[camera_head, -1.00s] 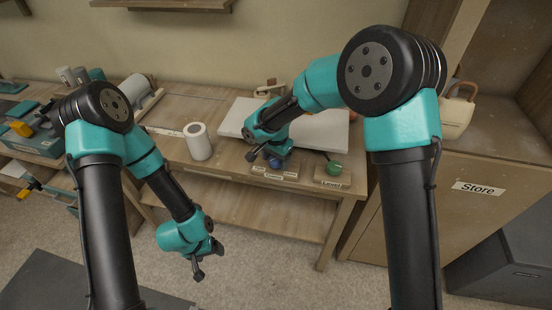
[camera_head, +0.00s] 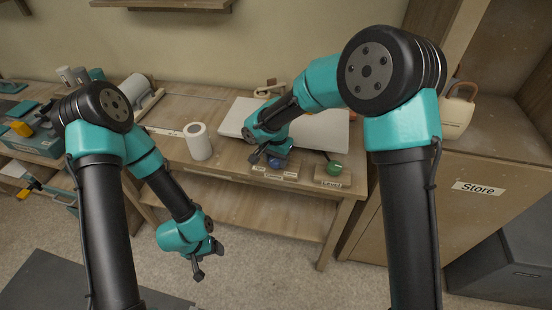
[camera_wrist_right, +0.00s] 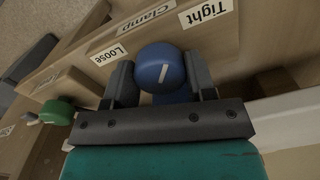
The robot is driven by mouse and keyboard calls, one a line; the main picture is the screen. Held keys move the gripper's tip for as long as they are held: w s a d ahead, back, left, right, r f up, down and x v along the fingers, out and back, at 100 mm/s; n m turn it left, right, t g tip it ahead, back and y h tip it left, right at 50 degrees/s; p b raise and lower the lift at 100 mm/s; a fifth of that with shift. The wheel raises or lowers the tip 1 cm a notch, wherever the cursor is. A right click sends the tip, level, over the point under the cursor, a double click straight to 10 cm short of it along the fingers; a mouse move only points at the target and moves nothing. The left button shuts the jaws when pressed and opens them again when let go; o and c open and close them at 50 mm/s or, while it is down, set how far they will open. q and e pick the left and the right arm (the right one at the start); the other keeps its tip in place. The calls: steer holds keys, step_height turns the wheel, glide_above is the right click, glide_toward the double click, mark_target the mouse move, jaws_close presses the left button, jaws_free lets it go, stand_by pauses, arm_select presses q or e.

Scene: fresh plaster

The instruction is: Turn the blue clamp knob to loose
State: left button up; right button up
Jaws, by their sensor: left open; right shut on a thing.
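The blue clamp knob (camera_wrist_right: 158,62) sits between the two fingers of my right gripper (camera_wrist_right: 161,80) in the right wrist view, with a finger against each side. A white line shows on the knob's face, slanting between upper right and lower left. A "Loose" label (camera_wrist_right: 109,54) is to its upper left, a "Tight" label (camera_wrist_right: 205,10) to its upper right, and a "Clamp" label (camera_wrist_right: 143,17) above. In the head view the knob (camera_head: 276,163) is partly hidden by my right gripper. My left gripper (camera_head: 198,273) is open and empty, hanging in front of the bench.
A green knob (camera_head: 334,168) with a dark lever stands right of the blue knob, by a "Level" label (camera_head: 331,183). A white cylinder (camera_head: 198,141) stands to the left on the bench. A pale flat slab (camera_head: 320,132) lies behind.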

steer(key=n, duration=0.8)
steer(key=shift+n, duration=0.3)
steer(key=n, duration=0.4)
steer(key=shift+n, duration=1.9)
steer(key=o, duration=0.9)
steer(key=shift+w+a+r, duration=0.1)
